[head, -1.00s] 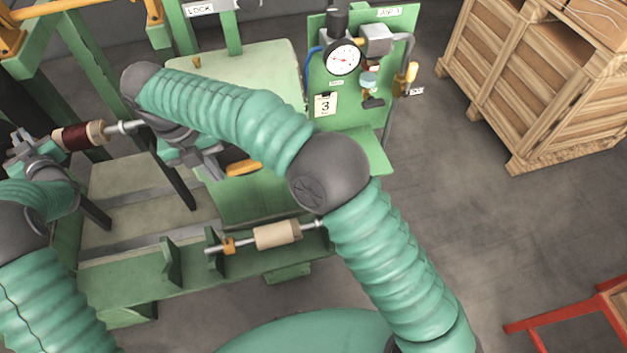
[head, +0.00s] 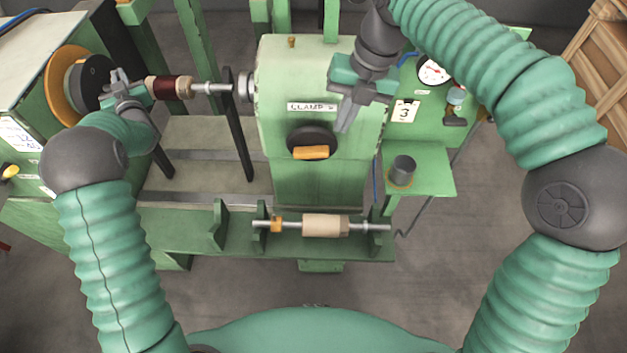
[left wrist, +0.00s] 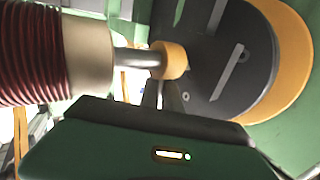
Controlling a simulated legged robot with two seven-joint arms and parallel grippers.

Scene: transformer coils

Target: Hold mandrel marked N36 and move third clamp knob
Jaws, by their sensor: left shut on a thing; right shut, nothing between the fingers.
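The mandrel (head: 205,89) lies level at the left, with a dark red coil (head: 172,87) and tan collars on it. My left gripper (head: 122,88) is shut on the mandrel's left end, beside the black and orange faceplate (head: 92,82). In the left wrist view the coil (left wrist: 35,55) and an orange collar (left wrist: 170,60) show close up. No N36 mark is readable. The clamp knob (head: 312,137) is black with an orange handle, under a CLAMP label partly legible. My right gripper (head: 345,122) is shut and empty, just right of and above the knob, apart from its handle.
A second mandrel with a tan core (head: 325,225) rests on green brackets in front. A gauge panel (head: 432,72) carries a card reading 3 (head: 405,111). A dark cylinder (head: 402,170) stands on the green shelf. A wooden crate (head: 600,60) is at the far right.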

